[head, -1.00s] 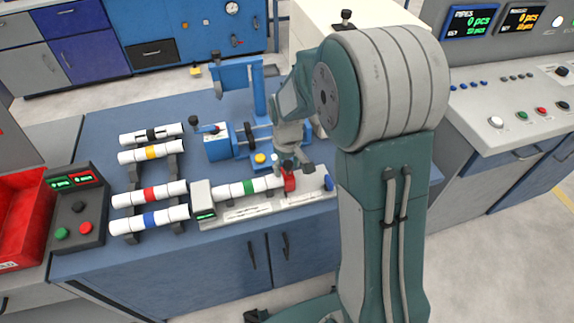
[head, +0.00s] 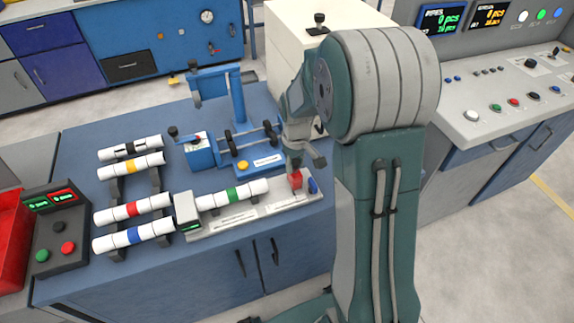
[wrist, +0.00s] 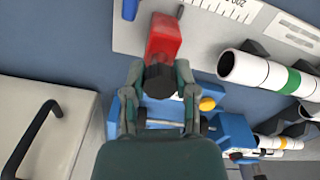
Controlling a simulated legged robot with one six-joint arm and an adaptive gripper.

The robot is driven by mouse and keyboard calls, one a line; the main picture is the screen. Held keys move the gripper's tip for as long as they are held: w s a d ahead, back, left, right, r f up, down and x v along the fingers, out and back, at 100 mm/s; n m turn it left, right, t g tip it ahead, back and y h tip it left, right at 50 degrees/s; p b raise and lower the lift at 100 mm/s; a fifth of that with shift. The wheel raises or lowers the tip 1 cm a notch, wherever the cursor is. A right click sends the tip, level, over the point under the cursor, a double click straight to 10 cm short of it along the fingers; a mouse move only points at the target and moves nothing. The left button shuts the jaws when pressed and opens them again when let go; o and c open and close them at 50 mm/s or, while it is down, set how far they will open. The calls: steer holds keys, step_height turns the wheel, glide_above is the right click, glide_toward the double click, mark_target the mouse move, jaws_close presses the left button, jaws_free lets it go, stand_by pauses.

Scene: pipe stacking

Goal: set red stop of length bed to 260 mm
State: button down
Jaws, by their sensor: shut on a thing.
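The length bed (head: 250,218) is a pale rail on the blue bench, with a printed scale that also shows in the wrist view (wrist: 225,8). The red stop (head: 296,181) sits on the bed near its right end, close to a blue end piece (head: 313,186). In the wrist view the red stop (wrist: 164,40) has a dark knob (wrist: 159,80) facing me. My gripper (wrist: 160,88) is shut on the stop, its fingers on either side of the knob. A green-banded white pipe (head: 232,194) lies on the bed, apart from the stop. The exact scale reading is unclear.
A rack at the left holds white pipes with blue (head: 134,236), red, yellow and black bands. A blue bench device (head: 240,150) with a yellow button (head: 243,165) stands behind the bed. A button box (head: 58,235) is at the far left.

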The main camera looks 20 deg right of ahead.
steer(key=shift+s+f, duration=0.1)
steer(key=shift+s, duration=0.05)
steer(key=shift+c, duration=2)
jaws_free()
steer(key=shift+d, duration=0.5)
steer(key=shift+a, duration=0.1)
steer(key=shift+a+r, duration=0.1)
steer(key=shift+r, duration=0.1)
step_height(320, 180, up, 12)
steer(key=shift+f, duration=0.25)
